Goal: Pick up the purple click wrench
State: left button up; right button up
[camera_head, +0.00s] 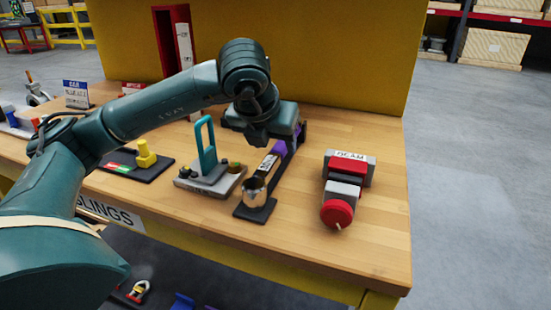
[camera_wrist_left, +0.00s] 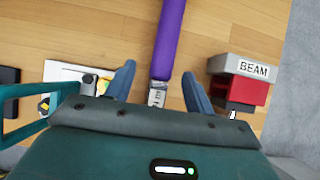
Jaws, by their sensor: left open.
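The purple click wrench (camera_head: 281,148) lies on a dark stand (camera_head: 256,213) on the wooden table, its purple handle partly hidden behind my left gripper in the head view. Its metal head end points toward the front edge. In the left wrist view the purple handle (camera_wrist_left: 169,40) runs from the top edge toward a metal shaft between my fingers. My left gripper (camera_wrist_left: 160,85) is open, with one blue-grey finger on each side of the wrench. In the head view my left gripper (camera_head: 262,138) is over the wrench. I cannot tell whether the fingers touch it. My right gripper is not in view.
A red and grey clamp labelled BEAM (camera_head: 347,180) stands right of the wrench. A teal-handled device on a grey base (camera_head: 208,176) stands close on the left. A dark board with a yellow piece (camera_head: 146,153) is farther left. The table's right side is clear.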

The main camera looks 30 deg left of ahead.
aim_at(278, 147)
pick_arm(q)
jog(key=x, duration=0.4)
jog(key=shift+w+f, duration=0.2)
jog(key=shift+w, duration=0.2)
jog(key=shift+r, duration=0.1)
grip_shut()
